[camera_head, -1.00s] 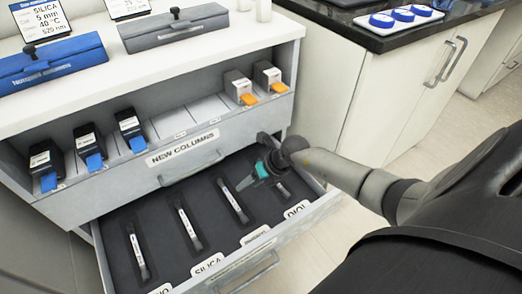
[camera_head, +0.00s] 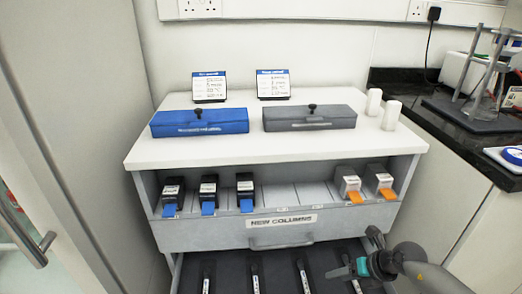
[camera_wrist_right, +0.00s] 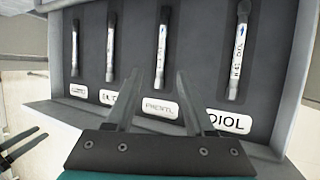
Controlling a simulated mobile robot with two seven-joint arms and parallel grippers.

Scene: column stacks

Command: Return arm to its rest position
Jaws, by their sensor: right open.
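In the head view my right gripper (camera_head: 346,270), with a teal body, is low at the right end of the open drawer (camera_head: 230,272). In the right wrist view its two grey fingers (camera_wrist_right: 170,78) are apart with nothing between them, in front of the PHENYL and DIOL labels. Slim columns lie in the drawer's dark slots, among them the DIOL column (camera_wrist_right: 238,50).
Above the drawer, a shelf marked NEW COLUMNS (camera_head: 284,222) holds blue-tipped boxes (camera_head: 208,190) and orange-tipped boxes (camera_head: 348,183). A blue case (camera_head: 200,122) and a grey case (camera_head: 310,118) stand on the white top. A dark-topped bench (camera_head: 440,115) is at right.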

